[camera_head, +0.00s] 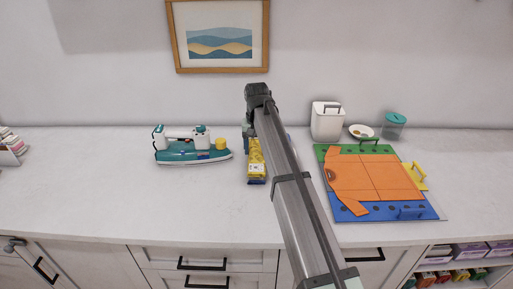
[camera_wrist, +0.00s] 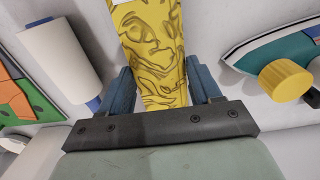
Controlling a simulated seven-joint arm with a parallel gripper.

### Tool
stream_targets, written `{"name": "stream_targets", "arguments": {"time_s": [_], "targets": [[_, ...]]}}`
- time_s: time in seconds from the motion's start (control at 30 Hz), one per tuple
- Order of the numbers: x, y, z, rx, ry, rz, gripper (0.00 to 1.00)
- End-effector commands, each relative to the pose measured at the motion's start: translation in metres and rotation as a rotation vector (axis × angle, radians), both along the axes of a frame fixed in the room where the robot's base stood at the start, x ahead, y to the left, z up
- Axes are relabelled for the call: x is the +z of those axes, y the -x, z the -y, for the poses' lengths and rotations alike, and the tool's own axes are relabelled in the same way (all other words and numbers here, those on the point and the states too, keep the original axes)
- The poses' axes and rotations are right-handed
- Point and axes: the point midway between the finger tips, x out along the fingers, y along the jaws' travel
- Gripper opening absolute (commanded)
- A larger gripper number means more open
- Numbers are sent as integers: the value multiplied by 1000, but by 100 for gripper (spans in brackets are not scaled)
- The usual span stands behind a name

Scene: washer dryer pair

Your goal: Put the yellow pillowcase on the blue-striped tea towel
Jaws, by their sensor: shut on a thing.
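The yellow pillowcase (camera_head: 256,157) is a narrow yellow patterned bundle with a blue-and-white end, in the middle of the counter in the head view. It fills the space between my fingers in the wrist view (camera_wrist: 155,45). My gripper (camera_wrist: 162,88) is shut on it; in the head view my arm hides most of the gripper. I cannot tell whether the pillowcase touches the counter. A white rolled thing with a blue band (camera_wrist: 60,60) lies beside it in the wrist view, possibly the blue-striped tea towel. In the head view my arm largely covers that spot.
A teal-and-white iron (camera_head: 193,150) stands left of the pillowcase, with a yellow knob. The front left counter is clear.

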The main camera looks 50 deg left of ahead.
Motion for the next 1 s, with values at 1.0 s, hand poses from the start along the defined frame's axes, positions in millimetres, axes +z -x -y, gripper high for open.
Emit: {"name": "stream_targets", "arguments": {"time_s": [1.0], "targets": [[-11, 0, 0, 0, 0, 0, 31]]}}
